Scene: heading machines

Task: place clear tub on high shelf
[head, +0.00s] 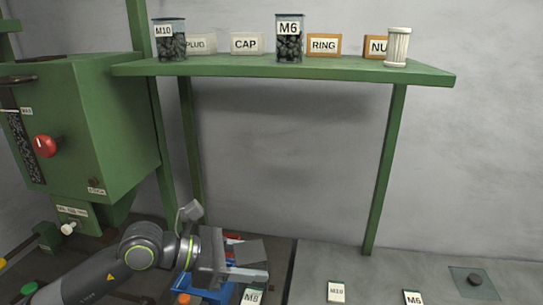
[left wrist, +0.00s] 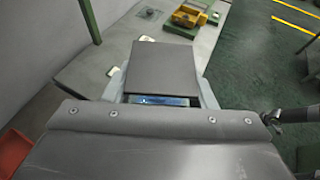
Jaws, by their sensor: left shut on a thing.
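My left gripper (head: 252,268) is low at the bench, below the left part of the green high shelf (head: 290,67). It is shut on a grey, flat-topped thing (head: 250,250), which fills the space between the fingers in the left wrist view (left wrist: 162,68). A blue strip shows at its near edge there; whether it is a clear tub I cannot tell. On the shelf stand a clear tub marked M10 (head: 170,45) and one marked M6 (head: 289,48), both with dark contents. My right gripper is not in view.
The shelf also holds CAP (head: 246,43), RING (head: 324,45), PLUG (head: 200,44) and partly hidden NU signs (head: 376,46), and a white ribbed cylinder (head: 397,47). A green machine (head: 110,130) stands left. A shelf post (head: 384,170) rises at right. Small labels lie on the bench.

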